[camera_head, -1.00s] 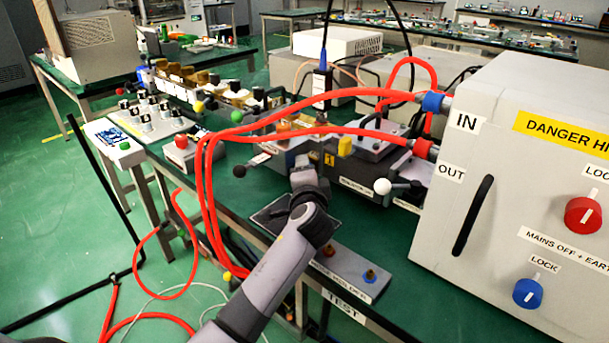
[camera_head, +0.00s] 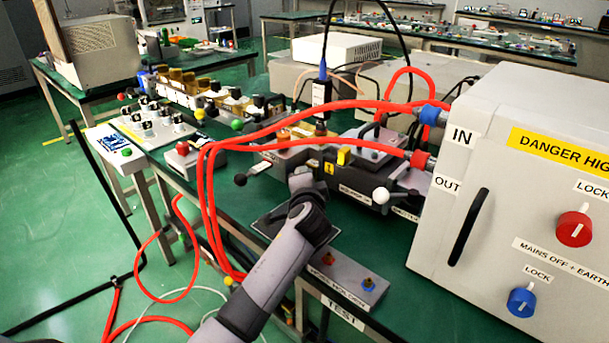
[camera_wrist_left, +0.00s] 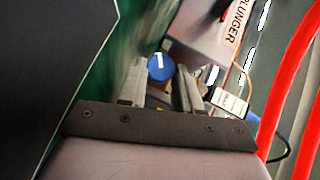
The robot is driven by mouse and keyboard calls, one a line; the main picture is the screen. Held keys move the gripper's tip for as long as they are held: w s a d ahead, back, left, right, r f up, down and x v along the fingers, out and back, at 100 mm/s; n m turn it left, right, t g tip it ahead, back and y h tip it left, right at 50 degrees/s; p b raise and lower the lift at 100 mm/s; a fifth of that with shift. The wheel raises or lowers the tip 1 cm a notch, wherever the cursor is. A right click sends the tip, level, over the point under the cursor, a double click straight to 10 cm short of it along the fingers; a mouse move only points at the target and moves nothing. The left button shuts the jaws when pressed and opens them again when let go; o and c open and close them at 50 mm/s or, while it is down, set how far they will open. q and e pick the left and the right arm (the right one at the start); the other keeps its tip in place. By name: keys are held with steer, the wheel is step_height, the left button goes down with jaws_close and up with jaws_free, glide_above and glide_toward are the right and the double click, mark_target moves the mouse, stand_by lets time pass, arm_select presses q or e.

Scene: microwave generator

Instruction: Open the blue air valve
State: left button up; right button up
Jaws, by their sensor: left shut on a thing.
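The blue air valve (camera_wrist_left: 160,66) is a round blue knob with a white line across its face. In the left wrist view it sits between the two grey fingers of my left gripper (camera_wrist_left: 160,78), which is shut on it. In the head view my left gripper (camera_head: 301,181) reaches down at the front of the bench equipment, beside the grey unit with a yellow warning label. There the valve is hidden behind my gripper and wrist. My right gripper shows in neither view.
Red hoses (camera_head: 207,190) hang left of my arm and run to the IN and OUT ports of the large grey cabinet (camera_head: 500,140). A grey box with red and blue sockets (camera_head: 345,278) lies right of my forearm. A white-ball lever (camera_head: 380,195) stands beyond.

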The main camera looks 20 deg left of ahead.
arm_select(q)
steer(key=shift+r+p, duration=0.4)
steer(key=shift+p, duration=0.1)
steer(key=n+g+h+p, duration=0.1)
steer(key=p, duration=0.2)
steer(key=shift+a+r, duration=0.1)
steer(key=shift+n+h+p, duration=0.3)
steer(key=shift+p, duration=0.4)
steer(key=shift+f+g, duration=0.2)
steer(key=shift+g, duration=0.1)
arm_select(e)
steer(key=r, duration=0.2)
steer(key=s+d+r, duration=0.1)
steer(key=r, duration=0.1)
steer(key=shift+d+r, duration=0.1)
arm_select(q)
steer(key=shift+f, duration=0.1)
steer(key=o, duration=1.1)
steer(key=shift+c, duration=0.2)
